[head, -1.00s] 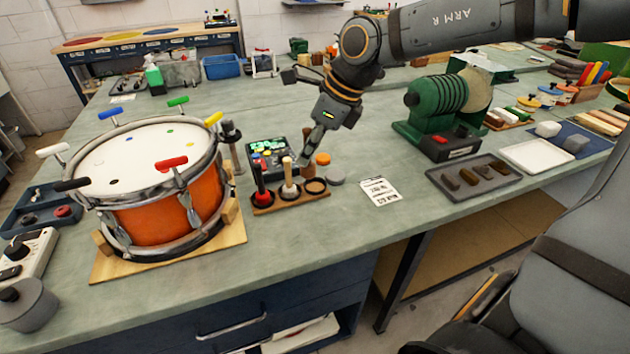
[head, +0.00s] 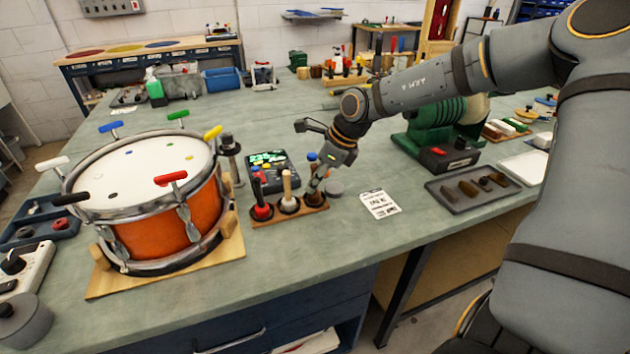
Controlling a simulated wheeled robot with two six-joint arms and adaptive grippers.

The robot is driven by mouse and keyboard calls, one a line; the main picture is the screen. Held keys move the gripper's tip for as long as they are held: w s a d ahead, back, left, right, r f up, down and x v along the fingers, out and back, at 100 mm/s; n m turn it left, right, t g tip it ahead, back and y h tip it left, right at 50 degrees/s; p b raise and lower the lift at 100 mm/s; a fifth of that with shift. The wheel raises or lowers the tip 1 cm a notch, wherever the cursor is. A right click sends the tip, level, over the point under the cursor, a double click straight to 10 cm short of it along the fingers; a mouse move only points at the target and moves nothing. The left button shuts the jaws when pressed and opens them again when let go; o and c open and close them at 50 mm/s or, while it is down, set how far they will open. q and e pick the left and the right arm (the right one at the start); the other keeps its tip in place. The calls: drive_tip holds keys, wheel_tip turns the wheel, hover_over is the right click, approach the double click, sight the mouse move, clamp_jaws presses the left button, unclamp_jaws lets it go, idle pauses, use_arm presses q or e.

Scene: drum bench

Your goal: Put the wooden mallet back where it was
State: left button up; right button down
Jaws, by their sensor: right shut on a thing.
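A wooden rack (head: 288,216) with three round holders stands right of the drum. A red-headed mallet stands upright in its left holder (head: 262,210), and a pale-handled one (head: 288,190) in its middle holder. My right gripper (head: 318,184) is low over the right holder, fingers pointing down, shut on the wooden mallet (head: 314,198). Only a small brown part of that mallet shows at the right holder; the fingers hide the rest. I cannot tell whether it rests fully in the holder. My left gripper is not in view.
The orange drum (head: 150,215) with coloured keys stands left of the rack. A dark device with a green display (head: 270,170) is close behind it. The bench in front of the rack is clear.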

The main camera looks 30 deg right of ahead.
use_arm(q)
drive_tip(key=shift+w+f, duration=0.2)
use_arm(e)
drive_tip(key=shift+f, duration=0.15)
drive_tip(key=c, duration=1.4)
unclamp_jaws()
drive_tip(key=shift+o, duration=0.2)
drive_tip(key=shift+r, duration=0.45)
use_arm(q)
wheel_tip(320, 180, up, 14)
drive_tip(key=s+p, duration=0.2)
drive_tip(key=p, duration=1.1)
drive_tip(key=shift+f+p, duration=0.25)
drive_tip(key=shift+p, duration=0.1)
use_arm(e)
drive_tip(key=v, duration=1.1)
drive_tip(key=shift+s+r, duration=0.15)
drive_tip(key=shift+s, duration=0.1)
drive_tip(key=shift+d, duration=0.15)
